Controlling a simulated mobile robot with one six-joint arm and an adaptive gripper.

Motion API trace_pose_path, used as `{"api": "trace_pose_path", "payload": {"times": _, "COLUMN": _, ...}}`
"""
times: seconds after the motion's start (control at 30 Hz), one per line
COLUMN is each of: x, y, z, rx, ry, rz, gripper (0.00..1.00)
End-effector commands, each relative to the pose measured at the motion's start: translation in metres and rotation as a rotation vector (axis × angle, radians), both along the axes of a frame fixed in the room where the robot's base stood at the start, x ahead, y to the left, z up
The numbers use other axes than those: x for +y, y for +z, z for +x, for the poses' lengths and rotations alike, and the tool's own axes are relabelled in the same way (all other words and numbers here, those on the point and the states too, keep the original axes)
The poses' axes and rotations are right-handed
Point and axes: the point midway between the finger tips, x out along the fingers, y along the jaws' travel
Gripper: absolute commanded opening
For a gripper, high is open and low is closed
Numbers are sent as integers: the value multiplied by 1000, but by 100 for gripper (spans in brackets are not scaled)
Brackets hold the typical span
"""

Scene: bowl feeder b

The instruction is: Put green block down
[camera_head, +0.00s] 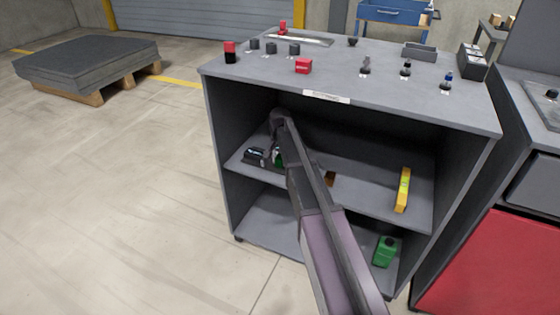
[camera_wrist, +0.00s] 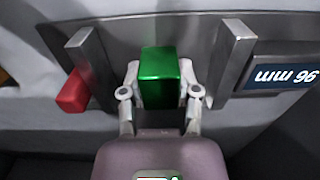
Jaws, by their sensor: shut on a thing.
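The green block (camera_wrist: 160,78) is between the two fingers of my gripper (camera_wrist: 159,86) in the wrist view. My gripper is shut on it. The block sits between two grey upright plates of a fixture (camera_wrist: 235,60), with a gap on each side. I cannot tell whether the block touches the fixture's base. In the head view my arm reaches into the cabinet's upper shelf, and only a small bit of the green block (camera_head: 279,158) shows; the arm hides most of it.
A dark label (camera_wrist: 283,78) reads "96 mm" upside down. A red piece (camera_wrist: 73,92) lies by the left plate. A yellow level (camera_head: 403,190) stands on the shelf (camera_head: 365,200) at right. A green canister (camera_head: 386,251) is below. The cabinet top (camera_head: 340,75) overhangs my arm.

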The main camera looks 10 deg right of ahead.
Motion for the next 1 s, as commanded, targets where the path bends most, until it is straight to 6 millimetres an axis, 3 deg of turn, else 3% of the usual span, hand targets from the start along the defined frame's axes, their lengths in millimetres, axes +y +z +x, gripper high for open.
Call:
{"api": "trace_pose_path", "payload": {"times": 0.03, "x": 0, "y": -1, "z": 0, "rx": 0, "ry": 0, "rz": 0, "gripper": 51}}
{"api": "trace_pose_path", "payload": {"times": 0.1, "x": 0, "y": 0, "z": 0, "rx": 0, "ry": 0, "rz": 0, "gripper": 72}}
{"api": "trace_pose_path", "payload": {"times": 0.13, "x": 0, "y": 0, "z": 0, "rx": 0, "ry": 0, "rz": 0, "gripper": 76}}
{"api": "trace_pose_path", "payload": {"times": 0.67, "x": -1, "y": 2, "z": 0, "rx": 0, "ry": -1, "rz": 0, "gripper": 76}}
{"api": "trace_pose_path", "payload": {"times": 1.0, "x": -1, "y": 22, "z": 0, "rx": 0, "ry": -1, "rz": 0, "gripper": 76}}
